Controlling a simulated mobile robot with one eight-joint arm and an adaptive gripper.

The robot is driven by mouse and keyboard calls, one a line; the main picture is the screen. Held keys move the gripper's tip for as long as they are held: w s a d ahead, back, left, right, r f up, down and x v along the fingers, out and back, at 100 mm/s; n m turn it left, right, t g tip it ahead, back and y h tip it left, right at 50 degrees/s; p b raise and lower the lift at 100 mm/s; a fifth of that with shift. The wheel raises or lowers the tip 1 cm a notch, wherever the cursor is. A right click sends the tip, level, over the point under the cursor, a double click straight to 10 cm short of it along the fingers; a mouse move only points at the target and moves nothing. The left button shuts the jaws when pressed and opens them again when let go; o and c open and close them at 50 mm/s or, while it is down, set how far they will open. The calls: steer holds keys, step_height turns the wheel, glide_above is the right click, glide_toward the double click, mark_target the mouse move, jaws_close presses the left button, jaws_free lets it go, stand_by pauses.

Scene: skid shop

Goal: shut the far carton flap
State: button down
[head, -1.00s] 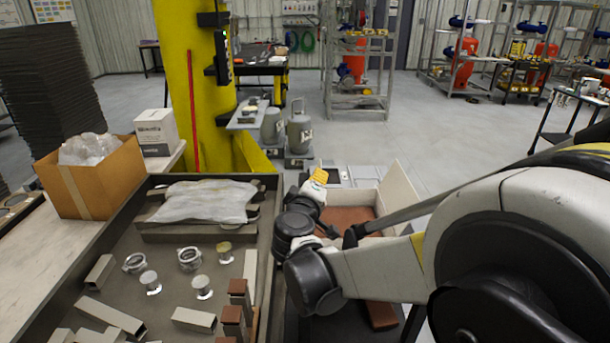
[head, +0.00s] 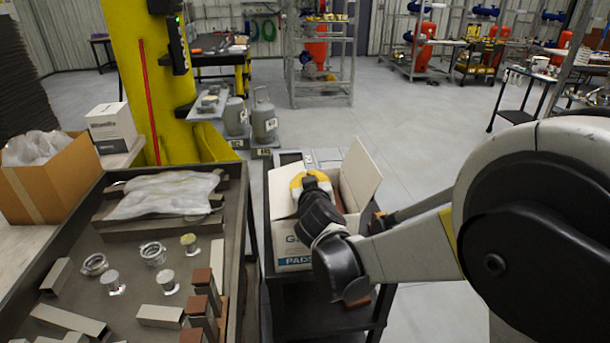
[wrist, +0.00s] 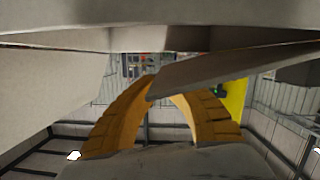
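The open carton (head: 294,255) stands on a dark cart, with blue print on its near side. One pale flap (head: 361,175) stands up at its right side. I cannot make out clearly how the far flap stands, as my arm and gripper cover part of the opening. My gripper (head: 307,178), with yellow fingers, is over the carton's left part. In the wrist view its fingers (wrist: 162,88) arch together and look shut. A pale panel's corner (wrist: 225,66) crosses in front of the right fingertip; I cannot tell if they touch.
A dark-edged workbench (head: 236,250) with metal tubes, fittings and a plastic-wrapped bundle (head: 165,195) lies left of the cart (head: 330,318). A yellow column (head: 145,80) and grey cylinders (head: 264,122) stand beyond.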

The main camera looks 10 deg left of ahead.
steer(key=shift+d+f+m+b, duration=0.2)
steer(key=shift+f+m+b, duration=0.15)
steer(key=shift+f, duration=0.35)
steer(key=shift+d+f, duration=0.15)
steer(key=shift+f, duration=0.3)
steer(key=shift+w+r, duration=0.1)
